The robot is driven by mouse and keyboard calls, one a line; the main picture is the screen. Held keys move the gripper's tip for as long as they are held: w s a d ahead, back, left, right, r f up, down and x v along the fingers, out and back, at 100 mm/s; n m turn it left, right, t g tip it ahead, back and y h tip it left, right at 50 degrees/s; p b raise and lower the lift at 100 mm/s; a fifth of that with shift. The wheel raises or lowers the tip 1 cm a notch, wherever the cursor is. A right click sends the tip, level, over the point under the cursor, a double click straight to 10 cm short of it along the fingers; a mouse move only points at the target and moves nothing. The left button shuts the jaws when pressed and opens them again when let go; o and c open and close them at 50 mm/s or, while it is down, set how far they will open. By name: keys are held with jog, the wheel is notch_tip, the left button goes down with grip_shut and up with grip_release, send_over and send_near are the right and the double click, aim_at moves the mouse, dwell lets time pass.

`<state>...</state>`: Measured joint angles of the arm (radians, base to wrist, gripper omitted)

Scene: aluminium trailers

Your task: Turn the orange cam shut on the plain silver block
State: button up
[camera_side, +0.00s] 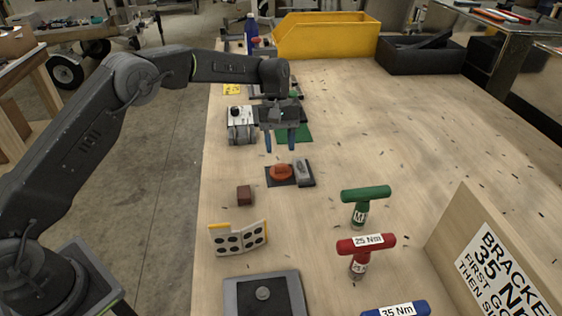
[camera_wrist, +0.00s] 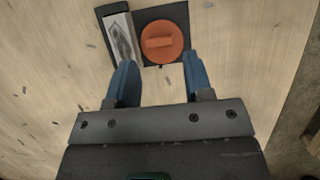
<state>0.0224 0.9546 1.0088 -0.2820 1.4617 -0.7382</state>
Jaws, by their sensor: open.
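The orange cam (camera_side: 281,172) is a round disc with a raised grip bar, lying on a dark base plate (camera_side: 287,183) on the bench. The plain silver block (camera_side: 304,171) stands beside it, to its right in the side view. In the wrist view the orange cam (camera_wrist: 162,42) is near the top centre and the silver block (camera_wrist: 122,38) is to its left. I cannot tell whether cam and block touch. My gripper (camera_side: 281,141) is open and empty, its blue fingers pointing down above and behind the cam. The fingertips (camera_wrist: 160,73) show just below the cam in the wrist view.
A brown block (camera_side: 244,195) and a white-and-yellow holder with dark holes (camera_side: 238,238) lie nearer the camera. Green (camera_side: 366,193), red (camera_side: 366,243) and blue (camera_side: 396,309) T-handles stand at the right front. A silver device (camera_side: 241,126) is left of my gripper. The bench's right middle is mostly clear.

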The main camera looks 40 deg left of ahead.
aim_at(281, 165)
jog(key=shift+x, duration=2.55)
jog(key=c, duration=0.7)
jog(key=shift+o, duration=0.2)
